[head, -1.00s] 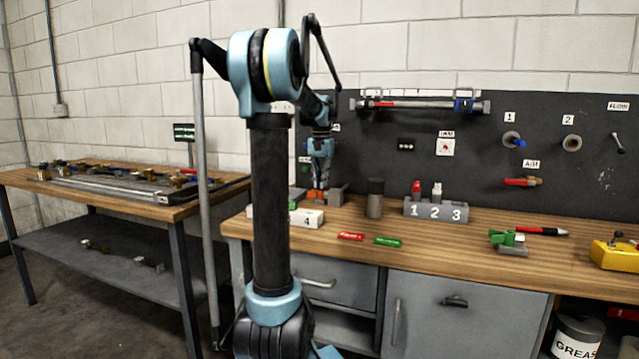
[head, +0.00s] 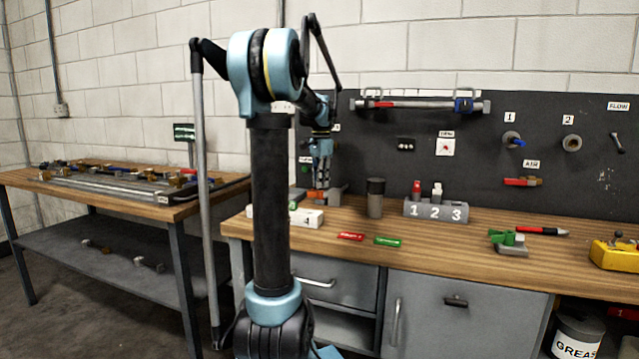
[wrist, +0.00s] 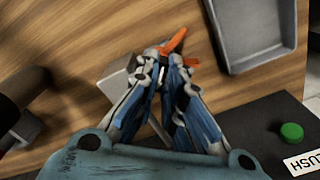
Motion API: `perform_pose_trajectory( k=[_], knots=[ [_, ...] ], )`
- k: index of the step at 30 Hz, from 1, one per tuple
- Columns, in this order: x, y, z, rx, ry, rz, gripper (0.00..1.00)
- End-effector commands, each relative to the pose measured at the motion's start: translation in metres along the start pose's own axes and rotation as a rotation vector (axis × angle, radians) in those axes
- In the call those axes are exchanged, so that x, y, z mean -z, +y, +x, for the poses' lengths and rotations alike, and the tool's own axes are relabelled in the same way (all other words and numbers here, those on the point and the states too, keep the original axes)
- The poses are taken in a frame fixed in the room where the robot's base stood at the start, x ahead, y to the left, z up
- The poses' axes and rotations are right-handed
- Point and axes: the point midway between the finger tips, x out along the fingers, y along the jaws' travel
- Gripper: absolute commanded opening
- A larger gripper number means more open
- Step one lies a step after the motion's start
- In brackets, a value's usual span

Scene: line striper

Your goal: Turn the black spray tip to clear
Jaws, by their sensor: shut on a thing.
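My gripper (head: 319,187) points down at the left end of the workbench, over an orange guard (head: 315,196) with grey block-like parts beside it. In the wrist view my gripper (wrist: 166,60) has its fingertips close together at the orange guard (wrist: 174,41). It is shut on the spray tip there. The black tip itself is mostly hidden by the fingers, and its angle cannot be told. A grey block (wrist: 117,84) lies just left of the fingers in the wrist view.
A grey tray (wrist: 255,60) and a green button (wrist: 291,132) beside a FLUSH label are near in the wrist view. A white block marked 4 (head: 307,218), a dark cylinder (head: 375,198) and a numbered holder (head: 435,209) stand on the bench.

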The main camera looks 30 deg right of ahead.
Motion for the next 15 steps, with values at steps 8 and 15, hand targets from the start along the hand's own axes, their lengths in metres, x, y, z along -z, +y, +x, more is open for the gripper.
perform_pose_trajectory(
  k=[8,15],
  knots=[
    [-0.0002,0.0000,0.0011,0.000,0.000,0.140,0.00],
    [-0.0001,0.0000,0.0012,0.000,0.000,0.144,0.00]
  ],
)
